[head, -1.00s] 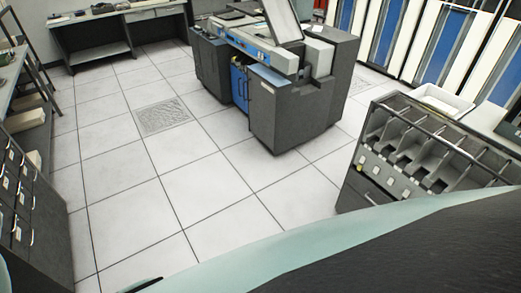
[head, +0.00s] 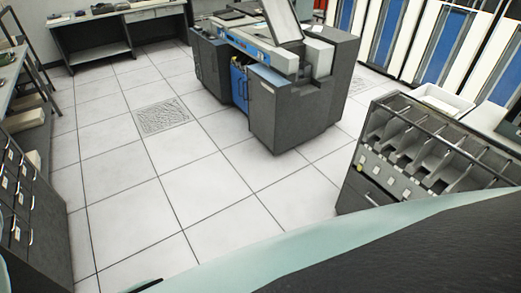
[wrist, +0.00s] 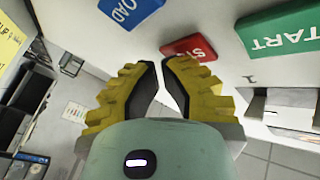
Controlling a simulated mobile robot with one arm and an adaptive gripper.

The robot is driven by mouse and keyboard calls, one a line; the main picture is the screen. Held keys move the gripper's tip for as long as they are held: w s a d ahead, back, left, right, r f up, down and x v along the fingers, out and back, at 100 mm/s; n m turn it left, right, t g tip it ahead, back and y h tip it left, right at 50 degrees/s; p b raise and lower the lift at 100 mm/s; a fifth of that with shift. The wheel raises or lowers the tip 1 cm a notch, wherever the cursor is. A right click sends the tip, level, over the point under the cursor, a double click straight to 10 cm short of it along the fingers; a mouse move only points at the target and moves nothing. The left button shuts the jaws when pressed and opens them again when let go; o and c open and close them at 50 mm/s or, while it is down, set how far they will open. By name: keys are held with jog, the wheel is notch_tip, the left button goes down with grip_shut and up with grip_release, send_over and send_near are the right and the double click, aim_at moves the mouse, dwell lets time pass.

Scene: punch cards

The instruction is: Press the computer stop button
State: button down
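The red stop button (wrist: 188,46) shows in the wrist view just beyond my fingertips, on a pale machine panel. Its white lettering appears upside down, and my right-hand finger hides part of it. My gripper (wrist: 159,62) has yellow ridged fingers with dark inner faces. The tips are drawn nearly together with only a narrow gap and hold nothing. They point at the panel just below and left of the red button's middle. I cannot tell whether they touch it. The gripper is not visible in the head view.
A green START button (wrist: 280,30) lies right of the red one, and a blue LOAD button (wrist: 128,10) lies left. In the head view, a grey and blue machine (head: 292,105) stands on the tiled floor. A slotted card machine (head: 425,150) is at right. Floor between is clear.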

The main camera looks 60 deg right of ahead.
jog(key=shift+s+d+p, duration=0.2)
jog(key=shift+d+p, duration=0.45)
jog(key=shift+d, duration=0.15)
jog(key=shift+r, duration=0.1)
jog(key=shift+s+d+p, duration=0.35)
jog(key=shift+d+p, duration=0.15)
jog(key=shift+d, duration=0.25)
jog(key=shift+s+d+p, duration=0.3)
jog(key=shift+d+p, duration=0.2)
jog(key=shift+d, duration=0.3)
jog(key=shift+s+d+p, duration=0.35)
jog(key=shift+d+p, duration=0.15)
jog(key=shift+d, duration=0.25)
